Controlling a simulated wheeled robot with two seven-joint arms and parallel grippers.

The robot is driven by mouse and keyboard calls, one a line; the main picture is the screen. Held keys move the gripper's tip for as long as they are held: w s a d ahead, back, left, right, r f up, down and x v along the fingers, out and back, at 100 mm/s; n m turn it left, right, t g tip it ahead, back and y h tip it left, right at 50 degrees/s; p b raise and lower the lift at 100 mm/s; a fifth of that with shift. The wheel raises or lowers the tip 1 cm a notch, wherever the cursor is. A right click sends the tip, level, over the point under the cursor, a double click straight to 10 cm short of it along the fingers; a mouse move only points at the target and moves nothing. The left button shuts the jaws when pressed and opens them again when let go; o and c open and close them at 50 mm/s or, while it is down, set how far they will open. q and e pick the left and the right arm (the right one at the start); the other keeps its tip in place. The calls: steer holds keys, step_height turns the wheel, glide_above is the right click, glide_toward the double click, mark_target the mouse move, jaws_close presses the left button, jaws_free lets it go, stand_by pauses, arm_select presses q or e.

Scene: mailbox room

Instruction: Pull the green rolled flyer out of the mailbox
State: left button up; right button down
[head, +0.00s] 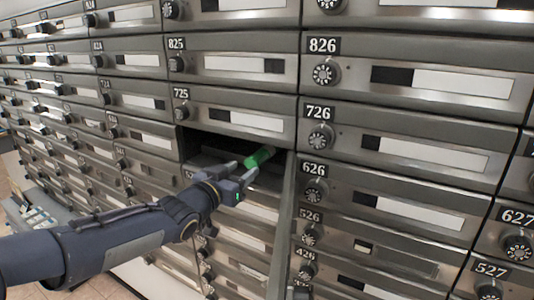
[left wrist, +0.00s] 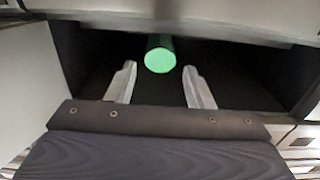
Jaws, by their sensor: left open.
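The green rolled flyer (head: 260,156) lies in an open, dark mailbox compartment (head: 212,145) below door 725, its near end at the opening. In the left wrist view the flyer's round end (left wrist: 160,56) shows beyond and between the fingertips, with the rest hidden behind it. My left gripper (head: 241,170) is in front of the compartment, just short of the flyer. In the left wrist view its two fingers (left wrist: 160,76) are spread apart with nothing between them. My right gripper is not in view.
The compartment's door (head: 284,220) stands open on the right, close to the gripper. Closed mailboxes with dials surround the opening, such as the 726 box (head: 400,145). A grey table-like surface with items (head: 35,215) is at the lower left.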

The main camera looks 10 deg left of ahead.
mark_target(250, 161)
arm_select(q)
steer(key=shift+x, duration=2.5)
steer(key=shift+c, duration=0.5)
steer(key=c, duration=0.7)
steer(key=shift+r, duration=0.35)
steer(key=shift+s, duration=0.1)
